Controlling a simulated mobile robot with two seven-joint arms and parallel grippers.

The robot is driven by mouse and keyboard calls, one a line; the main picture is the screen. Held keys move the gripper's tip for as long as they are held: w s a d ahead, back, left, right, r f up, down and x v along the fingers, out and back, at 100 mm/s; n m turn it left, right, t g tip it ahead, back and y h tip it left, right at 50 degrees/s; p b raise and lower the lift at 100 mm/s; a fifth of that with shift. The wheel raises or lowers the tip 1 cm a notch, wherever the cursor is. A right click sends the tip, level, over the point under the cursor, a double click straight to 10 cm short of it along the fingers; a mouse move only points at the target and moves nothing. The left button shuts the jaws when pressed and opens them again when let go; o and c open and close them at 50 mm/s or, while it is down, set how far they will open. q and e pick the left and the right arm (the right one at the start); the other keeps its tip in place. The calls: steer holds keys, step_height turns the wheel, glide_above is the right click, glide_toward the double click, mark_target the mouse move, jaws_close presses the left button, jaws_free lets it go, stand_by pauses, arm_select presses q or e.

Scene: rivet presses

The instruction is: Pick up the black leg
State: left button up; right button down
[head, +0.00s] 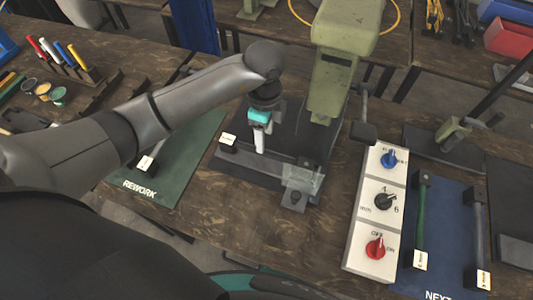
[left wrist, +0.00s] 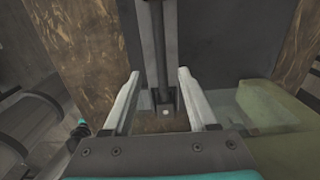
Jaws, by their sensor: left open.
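My left gripper (head: 260,146) is open and points down over the dark base of the green press, in the middle of the head view. In the left wrist view a dark bar, seemingly the black leg (left wrist: 159,50), runs up the picture between my two open fingers (left wrist: 160,98). Its near end sits in a grey bracket with a small pale dot. I cannot tell whether the fingertips are beside the bar or still above it. In the head view a dark block with a white label (head: 228,143) lies just left of the gripper. My right gripper is not in view.
The green press (head: 340,60) stands close to the right of the gripper. A white panel with three knobs (head: 377,215) is further right. A blue mat (head: 447,220) holds a green leg (head: 420,220) and a grey leg (head: 480,235). A green REWORK mat (head: 180,160) lies left.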

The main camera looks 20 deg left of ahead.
mark_target(270, 153)
arm_select(q)
step_height(270, 153, down, 2)
steer(key=shift+f, duration=0.1)
steer(key=f, duration=0.2)
steer(key=d+f, duration=0.1)
steer(key=f, duration=0.1)
steer(key=shift+d+f+b, duration=0.2)
steer(key=shift+f+b, duration=0.1)
steer(key=shift+b, duration=0.1)
steer(key=shift+f, duration=0.4)
steer(key=shift+w, duration=0.1)
jaws_close()
steer(key=shift+r, duration=0.1)
